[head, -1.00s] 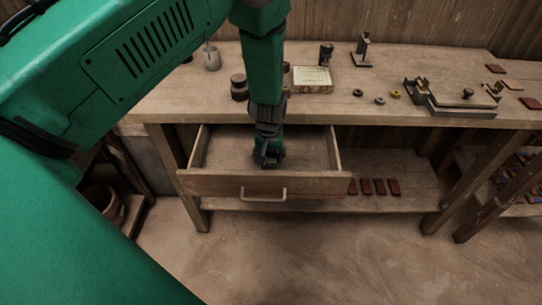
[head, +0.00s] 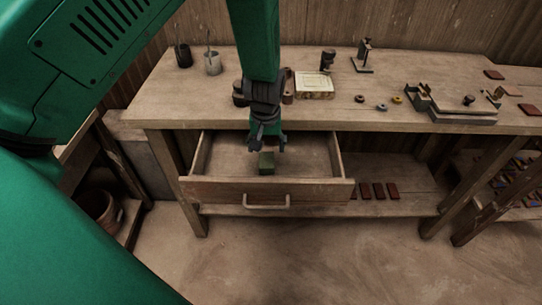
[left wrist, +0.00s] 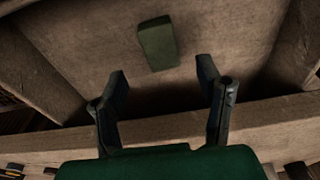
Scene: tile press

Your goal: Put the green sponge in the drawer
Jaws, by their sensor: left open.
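The green sponge (head: 267,163) lies inside the open drawer (head: 225,188), on its floor, a little behind the front panel. In the left wrist view the sponge (left wrist: 157,43) rests on the bare drawer floor, beyond the fingertips and apart from them. My left gripper (head: 267,146) is above the drawer, pointing down, open and empty. Its two spread fingers also show in the left wrist view (left wrist: 163,88). My right gripper is not in view.
The drawer hangs pulled out under the workbench (head: 200,95). On the bench stand two cups (head: 212,62), a pale box (head: 314,84) and a metal press (head: 462,105). Several red tiles (head: 378,191) lie on the lower shelf. The floor in front is clear.

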